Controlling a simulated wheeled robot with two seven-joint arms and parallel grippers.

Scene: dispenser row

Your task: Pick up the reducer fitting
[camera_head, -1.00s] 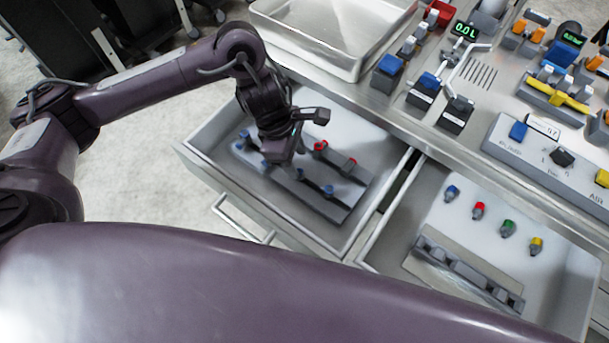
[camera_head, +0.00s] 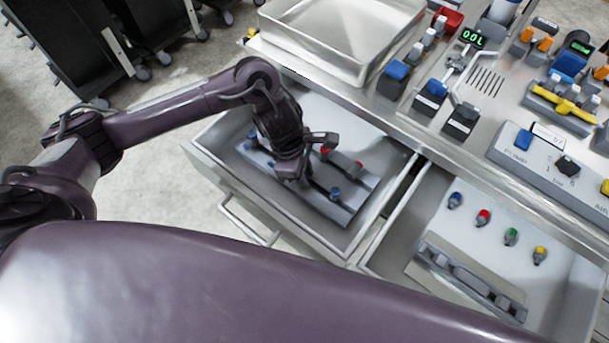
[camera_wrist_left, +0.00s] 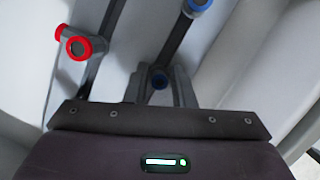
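My left gripper (camera_head: 305,162) hangs low over the rack in the left drawer (camera_head: 210,160). A red-ringed fitting (camera_wrist_left: 76,46) and another blue-ringed fitting (camera_wrist_left: 198,6) show farther out. In the head view a blue-topped fitting (camera_head: 336,193) stands near the rack's right end. Which one is the reducer is not marked. My right gripper is not in view.
The right drawer (camera_head: 380,262) holds several small coloured parts and a grey rack (camera_head: 470,283). A metal tray (camera_head: 335,60) sits on the counter behind the left drawer. Blue-topped switches (camera_head: 397,70) and a green display (camera_head: 472,38) are to its right. The drawer walls surround the gripper.

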